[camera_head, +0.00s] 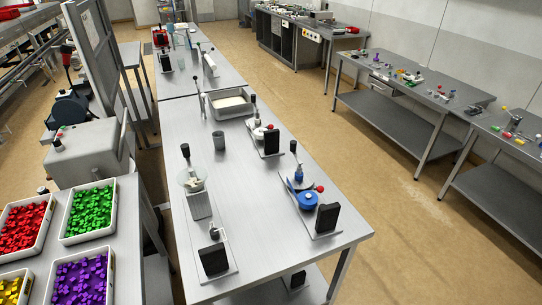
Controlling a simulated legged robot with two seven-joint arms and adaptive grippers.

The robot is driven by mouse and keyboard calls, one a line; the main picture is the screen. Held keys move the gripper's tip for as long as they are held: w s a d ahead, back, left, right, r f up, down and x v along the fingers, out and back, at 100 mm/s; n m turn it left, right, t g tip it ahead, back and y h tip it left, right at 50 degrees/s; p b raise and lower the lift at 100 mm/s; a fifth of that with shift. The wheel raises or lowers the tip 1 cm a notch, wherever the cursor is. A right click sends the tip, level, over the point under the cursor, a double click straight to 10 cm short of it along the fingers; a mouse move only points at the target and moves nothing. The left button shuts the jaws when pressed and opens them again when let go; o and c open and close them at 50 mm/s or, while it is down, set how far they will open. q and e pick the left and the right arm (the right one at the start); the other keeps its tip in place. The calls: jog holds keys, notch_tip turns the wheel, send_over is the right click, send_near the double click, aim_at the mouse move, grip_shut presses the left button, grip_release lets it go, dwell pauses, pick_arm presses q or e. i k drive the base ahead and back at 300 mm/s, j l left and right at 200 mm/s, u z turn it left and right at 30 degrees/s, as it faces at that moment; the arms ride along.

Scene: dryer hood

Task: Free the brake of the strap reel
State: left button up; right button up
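A blue round reel (308,199) sits on a flat grey plate (322,232) near the right edge of the long steel table. A red ball knob (320,188) is beside it, an upright lever with a black knob (293,146) stands behind it, and a black block (327,218) is in front. It looks like the strap reel, but I cannot tell for sure. A similar unit with a black block (271,142) and a red knob stands farther back. Which part is the brake, and its state, are too small to tell. Neither of my grippers is in view.
The steel table (262,250) has clear room in its front middle. Other lever stations (198,203) and a black block (214,260) stand on its left side. A grey tray (229,105) and cup (218,141) are farther back. Bins of coloured pieces (88,212) are at the left.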

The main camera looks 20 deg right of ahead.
aim_at(320, 189)
jog(key=j+z, duration=0.15)
jog(key=z, duration=0.3)
jog(key=j+z, duration=0.15)
jog(key=z, duration=0.3)
jog(key=j+z, duration=0.2)
jog(key=z, duration=0.25)
